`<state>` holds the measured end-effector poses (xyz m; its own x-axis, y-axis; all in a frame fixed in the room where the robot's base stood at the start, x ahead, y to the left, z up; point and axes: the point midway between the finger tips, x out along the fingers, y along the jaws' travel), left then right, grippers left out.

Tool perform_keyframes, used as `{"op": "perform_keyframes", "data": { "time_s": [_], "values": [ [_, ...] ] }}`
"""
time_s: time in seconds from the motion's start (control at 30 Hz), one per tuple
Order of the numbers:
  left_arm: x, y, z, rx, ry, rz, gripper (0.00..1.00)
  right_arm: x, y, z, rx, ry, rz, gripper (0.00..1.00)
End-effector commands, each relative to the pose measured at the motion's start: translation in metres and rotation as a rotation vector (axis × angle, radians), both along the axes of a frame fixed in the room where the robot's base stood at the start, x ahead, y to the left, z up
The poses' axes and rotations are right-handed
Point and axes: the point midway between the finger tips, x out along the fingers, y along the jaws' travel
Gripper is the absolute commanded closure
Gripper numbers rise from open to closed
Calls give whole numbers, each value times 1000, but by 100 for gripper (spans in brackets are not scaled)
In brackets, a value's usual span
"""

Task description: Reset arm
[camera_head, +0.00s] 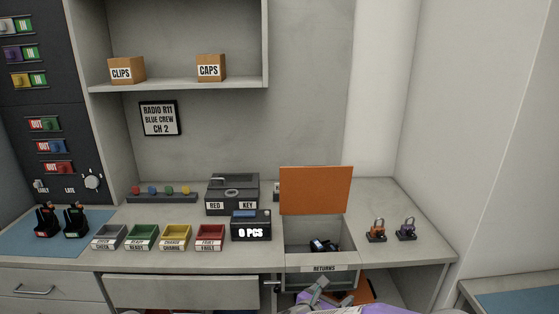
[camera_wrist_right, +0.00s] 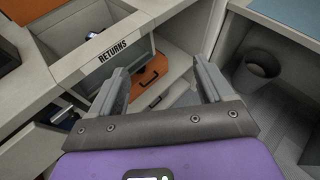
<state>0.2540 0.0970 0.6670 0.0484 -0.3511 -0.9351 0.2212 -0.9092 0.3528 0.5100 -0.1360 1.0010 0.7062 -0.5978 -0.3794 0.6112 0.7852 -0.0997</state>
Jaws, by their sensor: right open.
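My right gripper (camera_head: 322,287) is low at the front of the counter in the head view, just below the RETURNS label. In the right wrist view its two fingers (camera_wrist_right: 160,88) are spread apart with nothing between them. The returns bin (camera_head: 320,268) is a box set in the counter, with its orange lid (camera_head: 316,191) standing up. A dark radio-like object with a blue part (camera_head: 323,245) lies inside it. The RETURNS front also shows in the right wrist view (camera_wrist_right: 112,50), ahead and left of the fingers. My left gripper is not in view.
Small grey, green, yellow and red trays (camera_head: 175,237) line the counter beside the 0 PCS counter box (camera_head: 251,226). A bin (camera_wrist_right: 258,70) stands below, on the right.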

Motion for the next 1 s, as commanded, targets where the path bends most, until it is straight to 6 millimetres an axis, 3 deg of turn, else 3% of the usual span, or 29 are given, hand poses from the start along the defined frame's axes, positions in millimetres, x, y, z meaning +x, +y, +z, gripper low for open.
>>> {"op": "perform_keyframes", "data": {
  "time_s": [0.37, 0.57, 0.67, 0.8, 1.0],
  "values": [
    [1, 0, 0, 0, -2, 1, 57, 15, 2, -81, -381, 358, 462, 20],
    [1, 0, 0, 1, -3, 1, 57, -5, 10, -164, -731, 648, 943, 20],
    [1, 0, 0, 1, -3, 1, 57, -32, 16, -210, -927, 774, 1251, 20],
    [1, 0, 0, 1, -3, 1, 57, -88, 25, -267, -1191, 858, 1716, 20],
    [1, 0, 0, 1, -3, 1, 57, -185, 35, -319, -1504, 727, 2350, 20]
  ]
}}
